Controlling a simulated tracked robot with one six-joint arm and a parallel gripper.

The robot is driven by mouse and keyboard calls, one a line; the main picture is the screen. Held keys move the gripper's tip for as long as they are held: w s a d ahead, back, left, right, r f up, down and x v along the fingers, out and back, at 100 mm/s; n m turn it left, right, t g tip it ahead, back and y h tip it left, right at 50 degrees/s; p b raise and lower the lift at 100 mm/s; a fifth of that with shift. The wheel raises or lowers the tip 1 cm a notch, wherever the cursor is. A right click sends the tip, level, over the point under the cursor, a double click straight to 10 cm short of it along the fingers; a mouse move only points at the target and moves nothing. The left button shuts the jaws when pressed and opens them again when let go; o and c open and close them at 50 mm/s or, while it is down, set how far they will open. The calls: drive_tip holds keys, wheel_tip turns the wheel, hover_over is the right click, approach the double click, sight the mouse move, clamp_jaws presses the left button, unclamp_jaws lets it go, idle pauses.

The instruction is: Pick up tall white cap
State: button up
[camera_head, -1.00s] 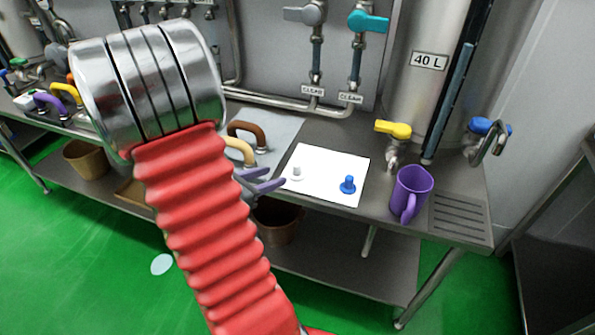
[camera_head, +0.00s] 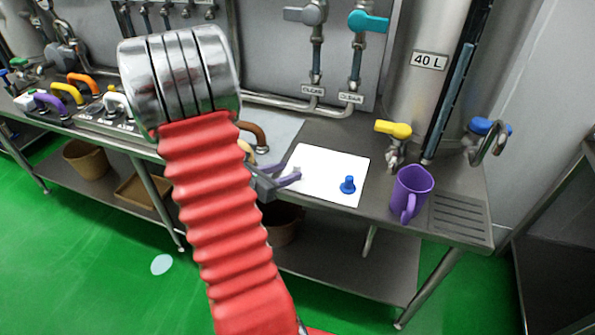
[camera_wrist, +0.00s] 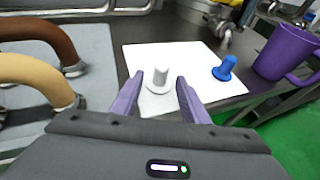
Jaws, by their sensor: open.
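The tall white cap (camera_wrist: 158,76) stands upright on a white sheet (camera_wrist: 140,54) in the wrist view. It has a round flange at its base and a narrower stem. My gripper (camera_wrist: 159,92) is open, with its two purple fingers on either side of the cap's near side; I cannot tell whether they touch it. In the head view my gripper (camera_head: 286,175) is at the left edge of the sheet (camera_head: 330,160), and the cap is mostly hidden there.
A blue cap (camera_head: 348,185) stands on the same sheet to the right. A purple mug (camera_head: 411,188) stands further right, beside a drain grate (camera_head: 460,217). Brown (camera_wrist: 40,40) and cream (camera_wrist: 36,76) handles rise close on the left in the wrist view.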

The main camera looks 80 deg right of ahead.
sight(294, 171)
drive_tip(key=shift+x, duration=2.45)
drive_tip(key=shift+f, duration=0.1)
drive_tip(key=shift+c, duration=0.6)
drive_tip(key=shift+a, duration=0.1)
clamp_jaws()
